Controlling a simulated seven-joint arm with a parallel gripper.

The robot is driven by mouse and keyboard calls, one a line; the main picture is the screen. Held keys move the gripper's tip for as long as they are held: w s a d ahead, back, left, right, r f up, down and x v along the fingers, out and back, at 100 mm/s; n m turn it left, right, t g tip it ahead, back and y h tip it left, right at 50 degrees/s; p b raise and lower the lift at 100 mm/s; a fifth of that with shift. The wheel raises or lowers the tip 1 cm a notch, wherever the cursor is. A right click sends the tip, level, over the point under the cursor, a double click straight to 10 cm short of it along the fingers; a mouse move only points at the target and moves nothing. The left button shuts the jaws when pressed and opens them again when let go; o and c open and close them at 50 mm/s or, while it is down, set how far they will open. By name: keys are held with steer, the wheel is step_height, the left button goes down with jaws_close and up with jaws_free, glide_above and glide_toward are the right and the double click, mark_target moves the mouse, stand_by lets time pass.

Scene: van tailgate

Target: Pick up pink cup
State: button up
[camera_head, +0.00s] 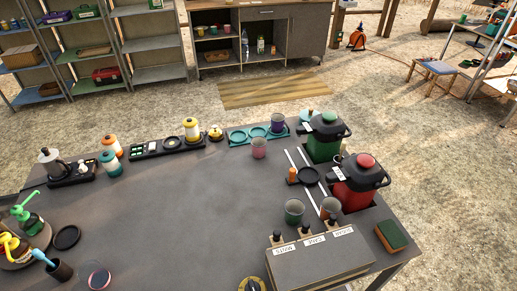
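The pink cup (259,148) stands upright on the dark table top (190,215), toward its far edge. It is just in front of a teal tray (238,137) with round recesses, and a purple cup (277,123) stands at that tray's right end. Nothing covers the pink cup. My gripper does not show in this view.
Right of the cup are a green airpot (324,139) and a red airpot (360,183). Nearer stand a green cup (294,211), a grey-brown cup (329,207) and a labelled box (320,262) with pump tops. The table's middle is clear. Jars (110,163) stand left.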

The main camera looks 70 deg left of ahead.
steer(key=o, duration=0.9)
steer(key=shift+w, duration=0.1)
